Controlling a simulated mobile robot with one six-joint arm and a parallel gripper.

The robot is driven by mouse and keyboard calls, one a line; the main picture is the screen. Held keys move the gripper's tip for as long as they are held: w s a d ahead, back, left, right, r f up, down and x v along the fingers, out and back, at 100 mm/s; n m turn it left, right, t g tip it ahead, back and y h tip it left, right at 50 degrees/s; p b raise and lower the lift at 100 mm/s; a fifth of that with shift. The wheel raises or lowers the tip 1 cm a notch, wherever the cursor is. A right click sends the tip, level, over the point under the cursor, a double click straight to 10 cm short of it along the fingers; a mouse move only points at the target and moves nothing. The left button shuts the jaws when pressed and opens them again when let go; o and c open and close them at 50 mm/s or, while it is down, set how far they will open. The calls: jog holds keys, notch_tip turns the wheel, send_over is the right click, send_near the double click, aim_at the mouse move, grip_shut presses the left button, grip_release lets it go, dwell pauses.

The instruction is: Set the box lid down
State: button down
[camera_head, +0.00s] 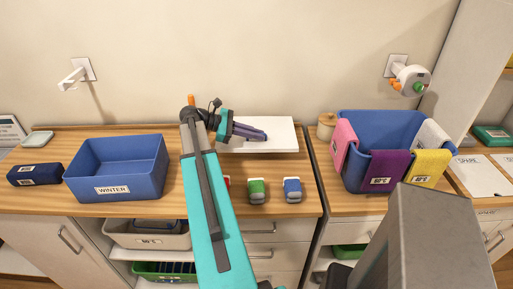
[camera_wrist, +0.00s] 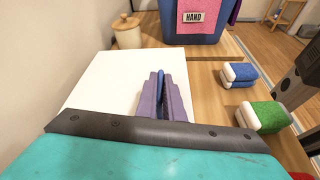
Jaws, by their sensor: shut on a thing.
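The box lid (camera_head: 280,128) looks like a flat white panel over the back of the wooden counter. It fills the middle left of the wrist view (camera_wrist: 110,80). My gripper (camera_head: 264,135) lies over the panel, its purple fingers close together and pointing right. In the wrist view the fingers (camera_wrist: 162,80) have a narrow blue piece between them. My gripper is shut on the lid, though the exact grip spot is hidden. I cannot tell whether the panel touches the counter. An open blue box (camera_head: 115,168) labelled WINTER stands left of my arm.
A green-and-white block (camera_head: 257,190) and a blue-and-white block (camera_head: 292,190) sit in front of the panel. A lidded jar (camera_head: 326,125) and a blue basin (camera_head: 372,133) draped with cloths stand to the right. A dark blue pouch (camera_head: 34,174) lies far left.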

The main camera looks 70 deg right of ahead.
aim_at(234, 141)
jog(key=shift+f, duration=1.3)
jog(key=shift+f+p, duration=0.65)
jog(key=shift+f, duration=1.25)
jog(key=c, duration=1.9)
grip_release()
jog(key=shift+o, duration=0.2)
jog(key=b+v, duration=0.3)
jog(key=v, duration=0.7)
jog(key=shift+w+r, duration=0.1)
jog(key=shift+w, duration=0.2)
jog(key=shift+v, duration=0.75)
